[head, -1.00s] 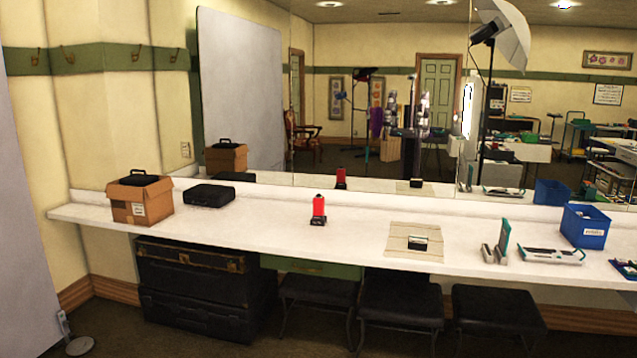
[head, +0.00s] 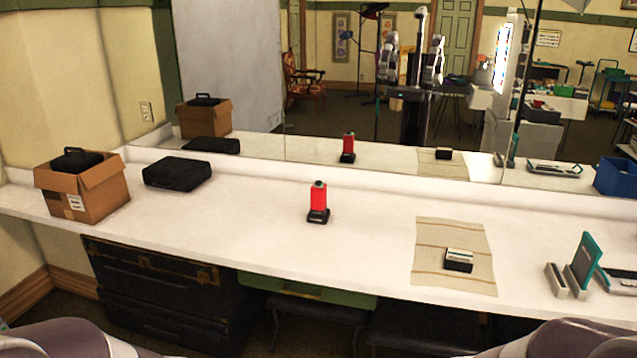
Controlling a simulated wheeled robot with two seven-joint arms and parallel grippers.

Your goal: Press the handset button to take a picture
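A red upright handset-like device (head: 318,197) with a dark cap on top stands in a black base on the white counter (head: 250,222), near the middle of the head view. Its button cannot be made out clearly. A small black box with a white top (head: 459,260) sits to its right on a beige striped cloth (head: 440,235); I cannot tell what it is. Neither gripper shows directly; only rounded parts of my arms show at the bottom corners. My mirrored arms are too small to read.
An open cardboard box (head: 85,190) holding a black case and a flat black case (head: 178,174) stand at the left. Teal-and-grey stands (head: 583,262) are at the right. A mirror (head: 330,110) backs the counter. Black trunks (head: 160,290) and stools are underneath. Counter space around the red device is clear.

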